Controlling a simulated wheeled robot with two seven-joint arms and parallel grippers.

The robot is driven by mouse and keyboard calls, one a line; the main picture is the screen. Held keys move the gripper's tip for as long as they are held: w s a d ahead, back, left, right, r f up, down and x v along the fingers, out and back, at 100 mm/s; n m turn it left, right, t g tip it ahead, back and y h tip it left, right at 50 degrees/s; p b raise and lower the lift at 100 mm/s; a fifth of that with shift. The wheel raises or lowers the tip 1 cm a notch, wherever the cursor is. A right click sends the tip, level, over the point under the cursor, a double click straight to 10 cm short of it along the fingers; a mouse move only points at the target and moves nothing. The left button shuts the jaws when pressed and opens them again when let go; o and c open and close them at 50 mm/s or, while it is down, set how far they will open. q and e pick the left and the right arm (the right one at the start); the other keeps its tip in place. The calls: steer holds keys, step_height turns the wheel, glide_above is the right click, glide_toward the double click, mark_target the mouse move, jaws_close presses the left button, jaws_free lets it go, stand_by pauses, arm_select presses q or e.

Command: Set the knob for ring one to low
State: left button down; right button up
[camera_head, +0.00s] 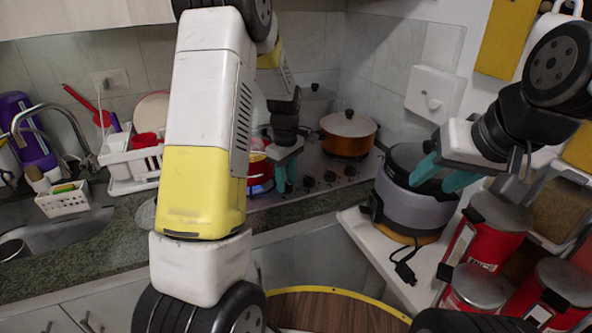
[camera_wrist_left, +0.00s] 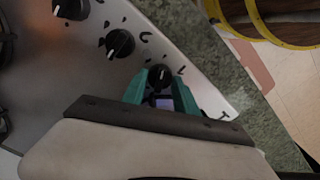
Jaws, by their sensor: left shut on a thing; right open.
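The stove's front panel (camera_wrist_left: 90,75) has a row of black knobs with white pointer marks. My left gripper (camera_head: 284,175) is at the left part of the panel, with its teal fingers down. In the left wrist view its fingers (camera_wrist_left: 160,88) are shut on the end knob (camera_wrist_left: 158,76), which sits between the tips. That knob's white mark faces away from the gripper's palm. A second knob (camera_wrist_left: 120,43) and a third knob (camera_wrist_left: 70,9) are free.
An orange pot (camera_head: 348,134) with a lid stands at the back right. The rice cooker (camera_head: 415,207) and red canisters (camera_head: 483,232) crowd the right side. My left arm hides part of the counter.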

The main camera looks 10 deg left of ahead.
arm_select(q)
steer(key=c, duration=0.9)
jaws_free()
steer(key=shift+c, duration=0.2)
steer(key=shift+r, duration=0.1)
step_height(320, 180, up, 7)
steer(key=shift+r, duration=0.35)
